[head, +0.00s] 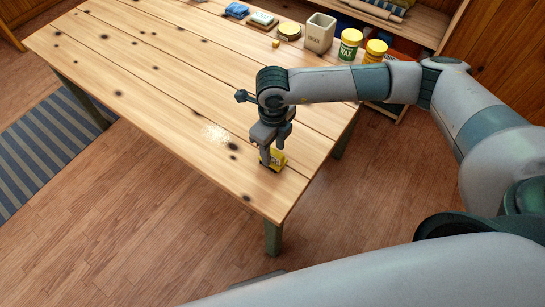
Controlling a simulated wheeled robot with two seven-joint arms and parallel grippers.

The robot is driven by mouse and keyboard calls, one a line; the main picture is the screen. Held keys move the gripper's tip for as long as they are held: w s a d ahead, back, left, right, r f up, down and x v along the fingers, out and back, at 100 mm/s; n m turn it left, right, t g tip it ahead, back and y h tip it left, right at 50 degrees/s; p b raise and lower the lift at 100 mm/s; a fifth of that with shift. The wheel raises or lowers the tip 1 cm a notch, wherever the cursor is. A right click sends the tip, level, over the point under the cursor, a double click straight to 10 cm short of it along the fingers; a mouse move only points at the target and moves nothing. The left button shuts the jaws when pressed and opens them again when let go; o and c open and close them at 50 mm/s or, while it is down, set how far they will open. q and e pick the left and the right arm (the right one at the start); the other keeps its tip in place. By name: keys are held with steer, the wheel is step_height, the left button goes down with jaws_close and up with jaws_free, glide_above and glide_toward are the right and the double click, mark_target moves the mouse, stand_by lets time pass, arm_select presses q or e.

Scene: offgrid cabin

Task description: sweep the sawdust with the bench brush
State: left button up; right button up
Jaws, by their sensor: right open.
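A pale patch of sawdust (215,132) lies on the wooden table (120,55), left of my right gripper. My right gripper (273,153) points down near the table's right front corner and is open. A small yellow box-like thing with dark marks (278,158) is at its fingertips, partly hidden by them. I cannot tell whether the fingers touch it. I cannot make out a bench brush for certain in this view. My left gripper is not in view.
Along the far edge stand a blue item (237,10), a yellow tin (289,30), a pale canister (320,32), a wax can (350,44) and another yellow can (375,52). The table's middle and left are clear. A striped rug (50,145) lies on the floor.

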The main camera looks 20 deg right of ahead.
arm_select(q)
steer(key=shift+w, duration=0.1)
arm_select(e)
steer(key=shift+c, duration=0.3)
jaws_close()
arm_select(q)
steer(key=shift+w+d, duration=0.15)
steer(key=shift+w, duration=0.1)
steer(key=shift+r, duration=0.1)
arm_select(e)
steer(key=shift+r, duration=0.15)
